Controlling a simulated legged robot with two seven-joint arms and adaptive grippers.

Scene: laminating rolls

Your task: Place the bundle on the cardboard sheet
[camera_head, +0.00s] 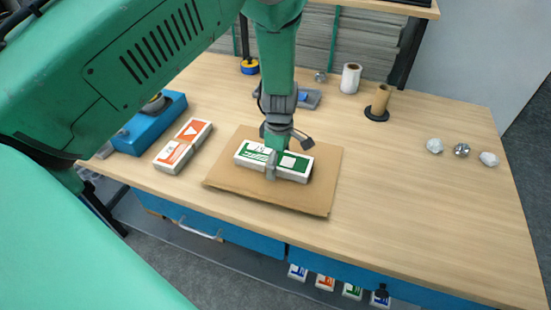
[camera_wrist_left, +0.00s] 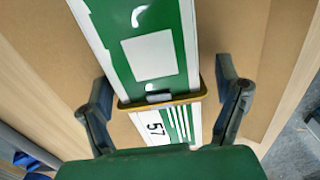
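The green and white bundle (camera_head: 293,166), marked 57, lies flat on the brown cardboard sheet (camera_head: 318,196) on the table in the head view. In the left wrist view the bundle (camera_wrist_left: 150,60) runs between my fingers, with a dark, yellow-edged band across it. My left gripper (camera_head: 286,150) is just above the bundle, pointing down. In the left wrist view its fingers (camera_wrist_left: 168,105) are spread on either side, with gaps to the bundle. Part of the bundle is hidden behind the gripper. The right gripper is not in view.
An orange and white bundle (camera_head: 183,146) lies left of the sheet, near a blue box (camera_head: 150,125). A white roll (camera_head: 350,78) and a brown roll (camera_head: 379,102) stand at the back. Crumpled balls (camera_head: 461,150) lie at right. The table's right front is clear.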

